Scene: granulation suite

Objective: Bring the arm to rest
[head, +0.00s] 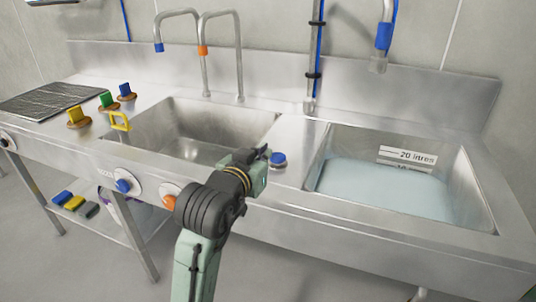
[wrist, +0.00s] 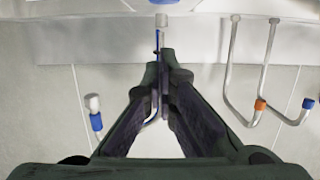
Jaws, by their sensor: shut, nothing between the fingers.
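My gripper (head: 264,152) is at the end of my raised arm, in front of the steel sink unit, and in the head view it overlaps the right end of the left basin. In the wrist view my gripper (wrist: 163,68) shows its two dark fingers meeting at the tips, with nothing between them. My arm comes up from the bottom of the head view, and its wrist hides part of the unit's front edge.
The left basin (head: 190,151) looks empty; the right basin (head: 320,178) holds pale blue liquid. A blue knob (head: 278,160) is close beside my gripper. Two bent taps (head: 203,60) stand behind. An orange dial (head: 169,194) is near my wrist.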

